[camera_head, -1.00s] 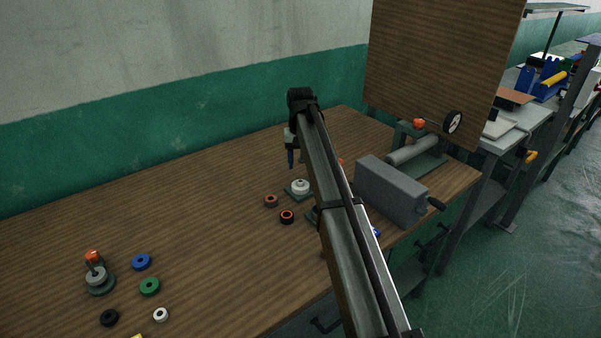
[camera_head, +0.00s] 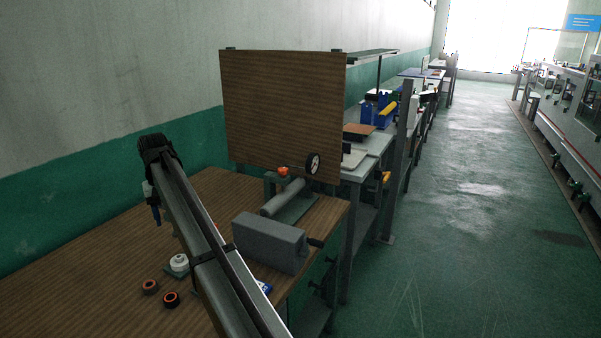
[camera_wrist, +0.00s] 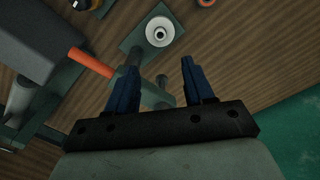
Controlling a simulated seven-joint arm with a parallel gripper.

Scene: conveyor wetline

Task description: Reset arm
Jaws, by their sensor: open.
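My gripper (camera_wrist: 157,83) shows in the wrist view with its two blue fingers apart and nothing between them. In the head view my gripper (camera_head: 154,206) hangs from the far end of my arm, above the wooden table (camera_head: 95,255); the arm partly hides it. A white round part on a square base (camera_wrist: 158,31) lies beyond the fingertips in the wrist view. The same white part (camera_head: 179,262) stands on the table below my gripper in the head view.
Two dark rings with orange-red centres (camera_head: 171,299) (camera_head: 150,286) lie near the white part. A grey box with a black handle (camera_head: 270,242) and a roller device (camera_head: 284,197) stand right of my arm. A wooden panel (camera_head: 283,115) rises behind. The left table surface is clear.

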